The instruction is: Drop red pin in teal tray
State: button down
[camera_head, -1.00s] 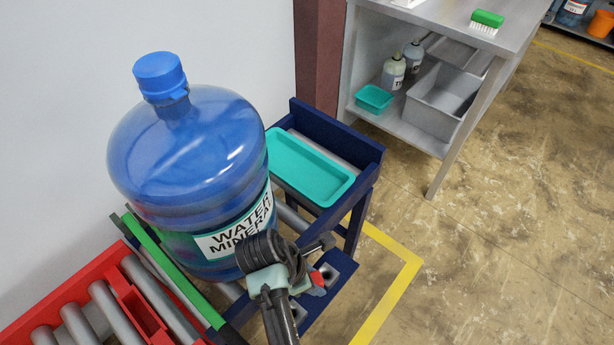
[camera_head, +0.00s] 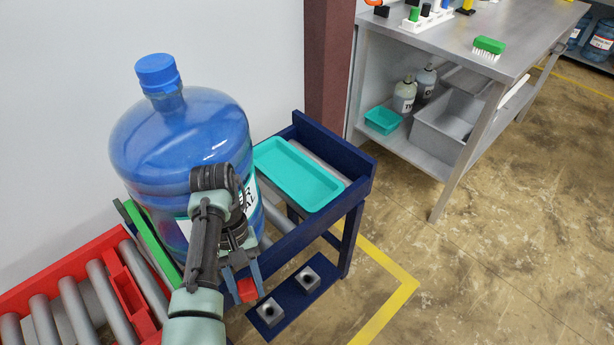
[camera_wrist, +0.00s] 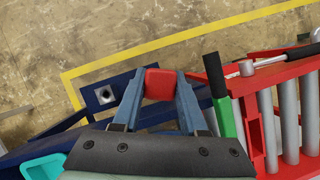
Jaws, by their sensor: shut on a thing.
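My gripper (camera_head: 244,288) is shut on the red pin (camera_head: 247,291), whose red block end shows between the fingers. The red pin also shows in the wrist view (camera_wrist: 159,84), held between the two blue-grey fingers of my gripper (camera_wrist: 160,90). The teal tray (camera_head: 300,173) lies on the dark blue conveyor frame, up and to the right of my gripper in the head view. A teal corner (camera_wrist: 42,167) shows at the lower left of the wrist view. The lower part of the pin is hidden.
A large blue water jug (camera_head: 180,135) stands left of the tray, behind my arm. A dark blue ledge with two grey socket blocks (camera_head: 270,311) lies below my gripper. A red roller conveyor (camera_head: 70,275) is at left. A smaller teal bin (camera_head: 382,120) sits on the steel table's lower shelf.

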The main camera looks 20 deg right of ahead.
aim_at(298, 177)
jog(key=i+l+z, duration=0.15)
jog(key=i+z, duration=0.2)
jog(key=i, duration=0.15)
jog(key=i+z, duration=0.35)
jog(key=i, duration=0.1)
